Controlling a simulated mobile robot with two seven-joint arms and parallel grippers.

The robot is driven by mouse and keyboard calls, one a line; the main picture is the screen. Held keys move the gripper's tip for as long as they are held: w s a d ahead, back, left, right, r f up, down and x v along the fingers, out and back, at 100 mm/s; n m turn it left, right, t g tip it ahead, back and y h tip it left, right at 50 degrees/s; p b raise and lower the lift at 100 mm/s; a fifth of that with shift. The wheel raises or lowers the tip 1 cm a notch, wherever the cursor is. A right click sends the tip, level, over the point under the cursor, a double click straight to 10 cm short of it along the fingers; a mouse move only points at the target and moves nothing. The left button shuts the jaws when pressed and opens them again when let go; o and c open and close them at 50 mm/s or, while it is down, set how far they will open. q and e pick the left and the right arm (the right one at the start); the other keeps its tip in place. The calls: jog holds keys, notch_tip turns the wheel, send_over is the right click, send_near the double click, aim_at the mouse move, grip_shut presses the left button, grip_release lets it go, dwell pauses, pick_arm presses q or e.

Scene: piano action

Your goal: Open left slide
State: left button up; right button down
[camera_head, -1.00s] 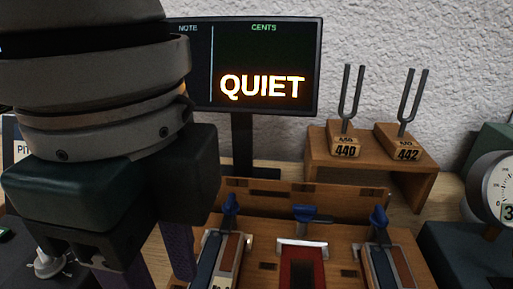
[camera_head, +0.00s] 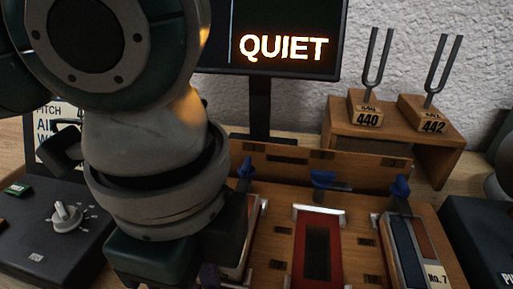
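The wooden piano action frame (camera_head: 375,160) stands in the lower middle. Its left unit (camera_head: 236,262) is mostly hidden behind my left arm; only its right edge and a blue knob (camera_head: 246,168) at its back show. Which part is the left slide, and how far open it is, cannot be told. My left gripper (camera_head: 208,277) hangs low in front of the left unit. My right gripper is not in view.
A red-lined middle slot (camera_head: 318,250) and a right unit (camera_head: 410,250) marked No. 7 lie to the right. Tuning forks stand on a wooden stand (camera_head: 440,165). A screen (camera_head: 285,50) reads QUIET. A dark box with a knob (camera_head: 66,216) is at left.

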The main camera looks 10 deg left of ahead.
pick_arm(q)
grip_shut()
dwell(0.5)
dwell(0.5)
